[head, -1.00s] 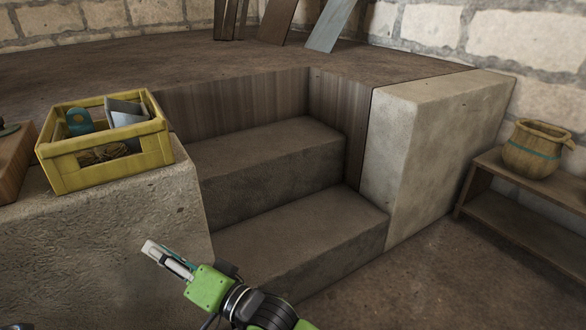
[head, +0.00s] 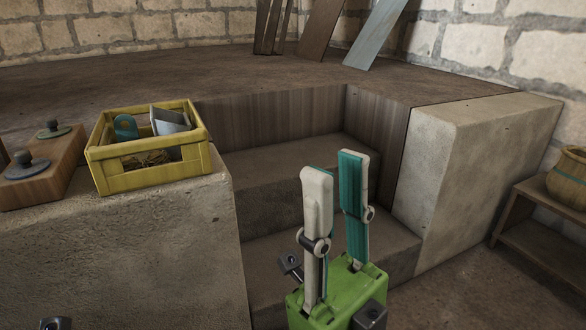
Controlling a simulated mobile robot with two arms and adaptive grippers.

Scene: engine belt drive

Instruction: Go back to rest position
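My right gripper (head: 335,182) stands upright at the bottom centre of the head view, in front of the stone steps. Its two white and teal fingers rise from a green body and are spread apart, with nothing between them. My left gripper's fingers do not show in the head view.
A yellow crate (head: 150,172) with tools and coiled rope stands on the stone block (head: 110,255) at the left. A wooden board with dark knobs (head: 45,180) lies beside it. Steps (head: 275,180) lie behind my gripper. A basket (head: 568,178) sits on a shelf (head: 530,205) at the right.

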